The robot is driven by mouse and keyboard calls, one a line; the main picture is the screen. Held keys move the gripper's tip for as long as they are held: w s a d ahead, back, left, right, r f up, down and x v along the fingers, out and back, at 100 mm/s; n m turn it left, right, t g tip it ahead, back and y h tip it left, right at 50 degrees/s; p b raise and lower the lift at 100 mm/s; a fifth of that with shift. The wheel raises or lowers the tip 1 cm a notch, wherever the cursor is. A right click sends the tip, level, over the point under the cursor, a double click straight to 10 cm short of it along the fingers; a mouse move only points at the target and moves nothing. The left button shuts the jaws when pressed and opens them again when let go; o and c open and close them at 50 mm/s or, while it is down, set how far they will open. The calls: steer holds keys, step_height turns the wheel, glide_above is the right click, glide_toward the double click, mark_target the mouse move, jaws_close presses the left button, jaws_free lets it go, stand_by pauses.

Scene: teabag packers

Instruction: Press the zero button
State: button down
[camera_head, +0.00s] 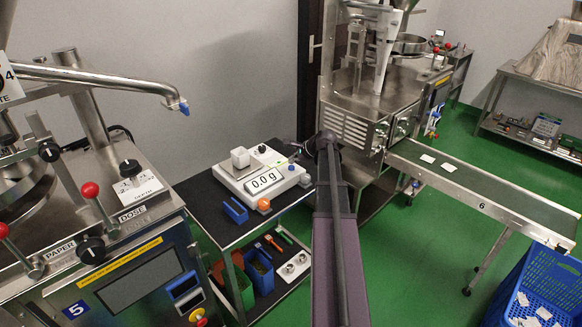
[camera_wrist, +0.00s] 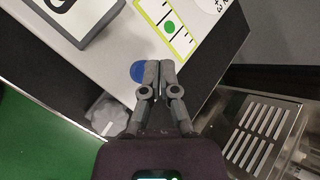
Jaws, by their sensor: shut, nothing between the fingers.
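The white scale (camera_head: 252,190) stands on the dark cart top, its display (camera_head: 265,180) reading 0.0 g. A blue button (camera_head: 291,167) sits at the right of its front and an orange button (camera_head: 264,204) at the left corner; no button label is readable. A small white cup (camera_head: 240,158) stands on the weighing plate. In the wrist view my gripper (camera_wrist: 159,66) is shut and empty, its fingertips just right of the blue button (camera_wrist: 138,71) and partly covering it. I cannot tell whether they touch it. In the head view my arm reaches to the scale's right side.
A steel machine (camera_head: 355,110) stands close behind and right of my arm, with a conveyor (camera_head: 480,190) running right. Another packer with red-knobbed levers (camera_head: 90,189) stands at left. Green floor (camera_head: 410,260) is open at right.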

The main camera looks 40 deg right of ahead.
mark_target(292, 167)
steer(key=shift+r+p, duration=2.55)
steer(key=shift+a, duration=0.1)
